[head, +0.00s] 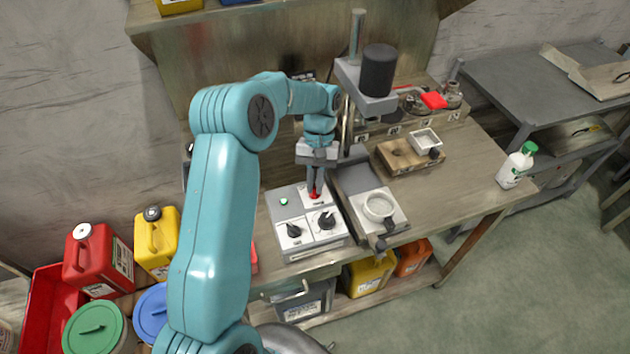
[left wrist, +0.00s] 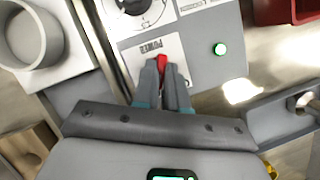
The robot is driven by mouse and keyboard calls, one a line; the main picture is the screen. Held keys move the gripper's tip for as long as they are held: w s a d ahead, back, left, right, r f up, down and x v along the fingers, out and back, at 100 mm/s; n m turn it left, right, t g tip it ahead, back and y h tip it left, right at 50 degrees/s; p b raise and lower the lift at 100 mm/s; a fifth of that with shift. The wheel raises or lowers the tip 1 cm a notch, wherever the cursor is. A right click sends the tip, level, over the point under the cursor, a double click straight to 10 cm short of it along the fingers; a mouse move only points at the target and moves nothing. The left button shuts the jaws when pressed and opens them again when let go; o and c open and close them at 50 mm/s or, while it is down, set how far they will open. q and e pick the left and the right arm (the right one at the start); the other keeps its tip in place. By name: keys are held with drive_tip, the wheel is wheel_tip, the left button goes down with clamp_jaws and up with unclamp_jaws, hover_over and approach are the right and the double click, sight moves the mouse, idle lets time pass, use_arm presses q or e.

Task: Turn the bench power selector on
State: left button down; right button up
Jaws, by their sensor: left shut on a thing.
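The bench power selector is a red handle (head: 315,195) on a white plate of a grey control box (head: 277,207). In the left wrist view the red handle (left wrist: 161,60) sits by the plate lettered POWER (left wrist: 152,48). My left gripper (head: 314,188) points down at the box, its fingers shut on the red handle; the fingertips (left wrist: 162,72) hide part of it. My right gripper is not in view.
Two black knobs (head: 326,221) sit on the box's front. A press stand (head: 366,80) with a grey base and round cup (head: 379,206) is close on the right. A wooden block (head: 400,156) and white bottle (head: 515,166) stand farther right. Several jugs stand at lower left.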

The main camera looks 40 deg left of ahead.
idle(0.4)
use_arm(q)
drive_tip(key=c, duration=1.2)
unclamp_jaws()
drive_tip(key=v, duration=0.7)
drive_tip(key=shift+r+b, duration=0.3)
drive_tip(key=shift+b, duration=0.1)
drive_tip(key=shift+d, duration=0.1)
